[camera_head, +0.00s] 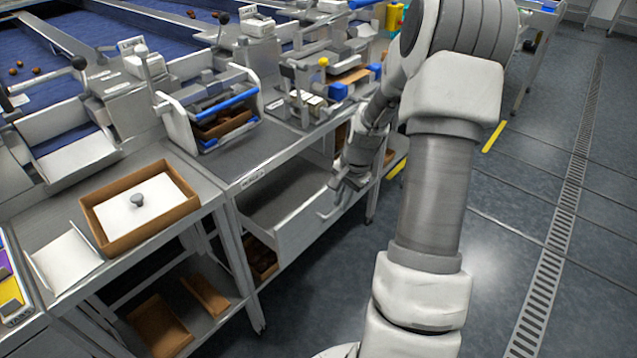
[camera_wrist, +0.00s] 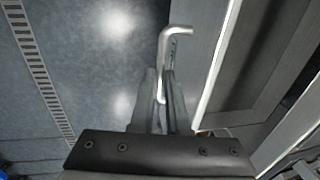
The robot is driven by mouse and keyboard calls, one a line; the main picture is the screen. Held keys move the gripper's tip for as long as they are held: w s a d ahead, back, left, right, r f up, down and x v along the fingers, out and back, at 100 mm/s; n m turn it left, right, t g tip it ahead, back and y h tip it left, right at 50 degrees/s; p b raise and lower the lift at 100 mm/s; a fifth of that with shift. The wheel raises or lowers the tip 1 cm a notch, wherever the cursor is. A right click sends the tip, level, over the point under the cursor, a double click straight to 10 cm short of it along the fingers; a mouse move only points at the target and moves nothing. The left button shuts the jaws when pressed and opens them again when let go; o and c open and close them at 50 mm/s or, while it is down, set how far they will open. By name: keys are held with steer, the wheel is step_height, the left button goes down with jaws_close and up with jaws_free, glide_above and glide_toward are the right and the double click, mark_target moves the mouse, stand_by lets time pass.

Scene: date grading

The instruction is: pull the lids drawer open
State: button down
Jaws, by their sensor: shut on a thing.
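The grey drawer (camera_head: 318,222) under the metal bench stands pulled out, and its inside looks bare from above. A bent metal handle (camera_head: 333,207) is on its front. My gripper (camera_head: 345,188) is at this handle, on the aisle side of the drawer. In the wrist view my gripper (camera_wrist: 160,85) is shut on the handle (camera_wrist: 178,29), whose upper end sticks out beyond the fingers. The drawer front (camera_wrist: 212,75) runs along the right of the fingers there. Whether this is the lids drawer I cannot read from its label.
A brown tray (camera_head: 168,225) with a white knobbed lid sits on the left bench. Brown trays (camera_head: 160,325) lie on the lower shelf. Dark fruit (camera_head: 37,70) lies on blue belts behind. The floor (camera_head: 540,130) at the right is clear, with a drain grate (camera_head: 545,285).

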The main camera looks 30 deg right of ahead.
steer(key=s+d+p, duration=0.1)
steer(key=s+d, duration=0.2)
steer(key=s, duration=0.5)
steer(key=shift+w, duration=0.1)
steer(key=c, duration=0.9)
jaws_free()
steer(key=s+d+r+p, duration=0.1)
steer(key=s+r+p, duration=0.2)
steer(key=r, duration=1.4)
steer(key=shift+p, duration=0.4)
steer(key=shift+r, duration=0.1)
